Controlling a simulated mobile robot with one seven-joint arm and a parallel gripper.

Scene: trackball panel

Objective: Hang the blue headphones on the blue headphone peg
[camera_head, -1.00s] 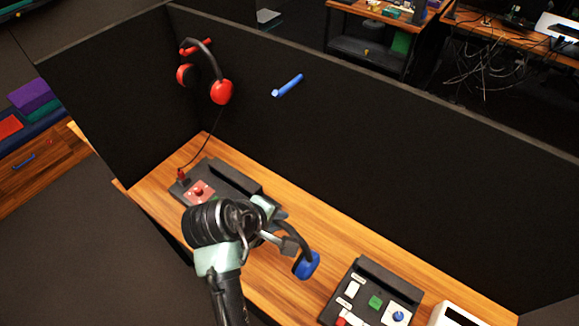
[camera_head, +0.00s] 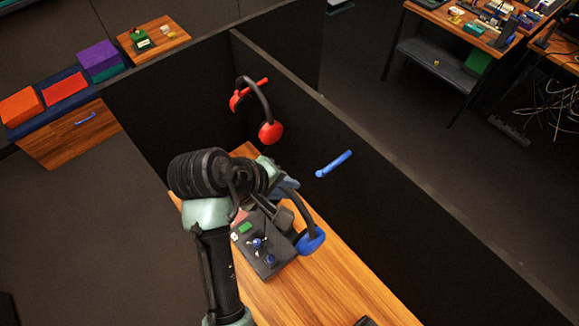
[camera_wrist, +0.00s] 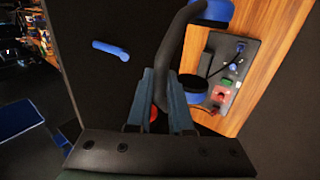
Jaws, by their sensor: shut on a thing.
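The blue headphones (camera_head: 310,241) have a black headband and blue ear cups. My gripper (camera_head: 287,192) is shut on the headband and holds them above the desk, beside the panel. In the wrist view the gripper fingers (camera_wrist: 163,98) close around the black band, with one blue cup (camera_wrist: 212,10) at the top and the other (camera_wrist: 193,83) just right of the fingers. The blue headphone peg (camera_head: 334,164) sticks out of the black panel, empty, to the right of and above the gripper. The peg also shows in the wrist view (camera_wrist: 110,50), left of the headphones and apart from them.
Red headphones (camera_head: 270,131) hang on a red peg (camera_head: 256,86) farther along the panel. A dark control box (camera_head: 268,262) with buttons stands on the wooden desk (camera_head: 345,295) below the gripper. The black panel (camera_head: 400,215) is bare around the blue peg.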

